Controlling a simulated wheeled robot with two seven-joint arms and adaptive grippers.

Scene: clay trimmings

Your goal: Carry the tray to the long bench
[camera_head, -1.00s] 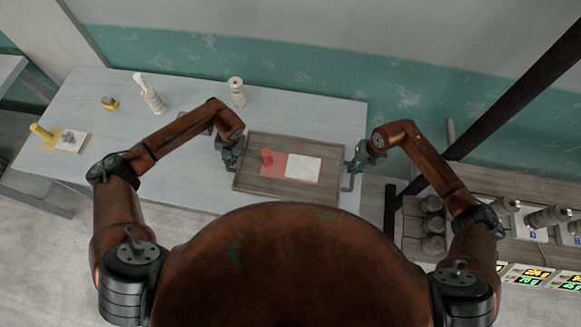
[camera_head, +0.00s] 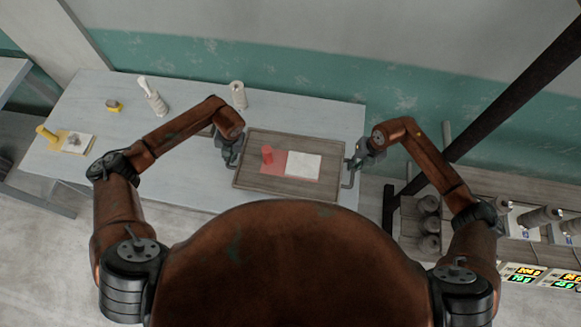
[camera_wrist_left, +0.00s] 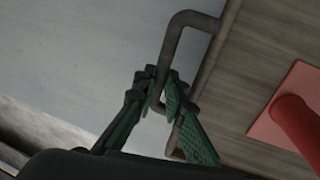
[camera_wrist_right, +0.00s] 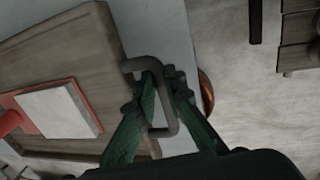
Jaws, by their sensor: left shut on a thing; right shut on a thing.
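The brown wooden tray (camera_head: 268,186) is level in front of me, over the right part of a long pale grey bench (camera_head: 185,95). A red mat (camera_head: 272,170), a red cylinder (camera_head: 267,155) and a white square slab (camera_head: 304,166) are on it. My left gripper (camera_head: 233,158) is shut on the tray's left metal handle (camera_wrist_left: 187,18). My right gripper (camera_head: 351,164) is shut on the right handle (camera_wrist_right: 137,63). The height of the gap between tray and bench is hard to tell.
At right is a wooden rack with grey jars (camera_head: 429,225) and lit displays (camera_head: 525,273), beside a dark post (camera_head: 390,208).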

